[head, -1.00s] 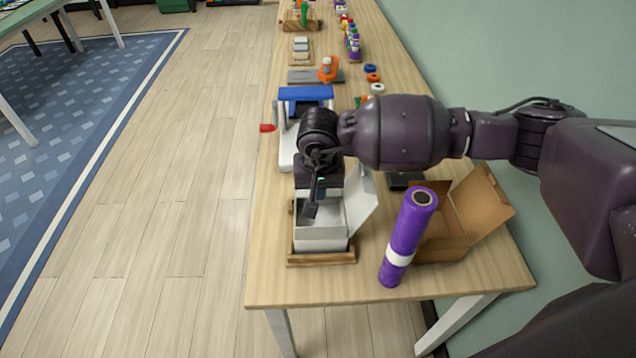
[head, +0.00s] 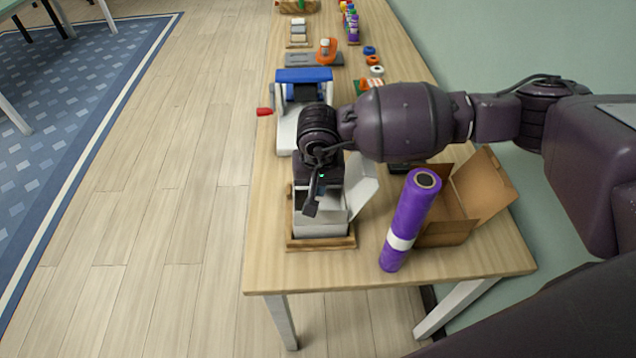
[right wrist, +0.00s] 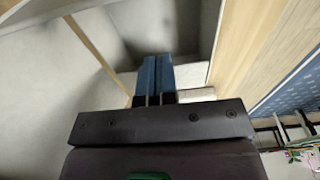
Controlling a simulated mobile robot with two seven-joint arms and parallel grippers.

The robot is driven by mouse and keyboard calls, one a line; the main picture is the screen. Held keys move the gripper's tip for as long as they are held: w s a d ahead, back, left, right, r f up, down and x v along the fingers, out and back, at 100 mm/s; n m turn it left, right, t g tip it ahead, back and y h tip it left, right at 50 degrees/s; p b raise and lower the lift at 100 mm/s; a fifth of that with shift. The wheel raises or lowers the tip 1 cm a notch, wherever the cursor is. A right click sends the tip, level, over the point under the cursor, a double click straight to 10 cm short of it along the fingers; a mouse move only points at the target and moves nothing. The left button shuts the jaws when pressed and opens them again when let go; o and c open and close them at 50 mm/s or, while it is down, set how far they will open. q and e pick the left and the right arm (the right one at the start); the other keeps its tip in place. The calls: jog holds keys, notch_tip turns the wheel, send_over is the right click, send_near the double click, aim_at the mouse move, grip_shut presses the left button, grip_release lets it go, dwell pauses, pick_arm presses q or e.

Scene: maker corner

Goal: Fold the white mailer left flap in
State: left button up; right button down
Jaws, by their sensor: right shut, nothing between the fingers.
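The white mailer (head: 322,230) sits in a wooden holder (head: 318,244) near the front of the table. A tall white flap (head: 363,188) stands up and leans outward on its right side. My right gripper (head: 310,209) points down over the mailer's left part, shut and empty. In the right wrist view the blue fingertips (right wrist: 157,62) are together among pale grey-white panels. The gripper and wrist hide most of the mailer's opening and left side in the head view, so I cannot tell how the left flap stands or whether the fingers touch it. My left gripper is not in view.
A purple roll (head: 408,220) stands right of the mailer, with an open brown carton (head: 485,190) behind it. A white device with a blue top (head: 303,76) stands behind the mailer. The table's front left corner is clear.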

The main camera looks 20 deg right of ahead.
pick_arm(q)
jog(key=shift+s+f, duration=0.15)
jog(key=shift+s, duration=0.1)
pick_arm(e)
jog(key=shift+w, duration=0.1)
jog(key=shift+w+d+r, duration=0.1)
jog(key=shift+w+r, duration=0.05)
jog(key=shift+w, duration=0.15)
jog(key=shift+w+d+r, duration=0.1)
jog(key=shift+w+r, duration=0.05)
jog(key=shift+w, duration=0.1)
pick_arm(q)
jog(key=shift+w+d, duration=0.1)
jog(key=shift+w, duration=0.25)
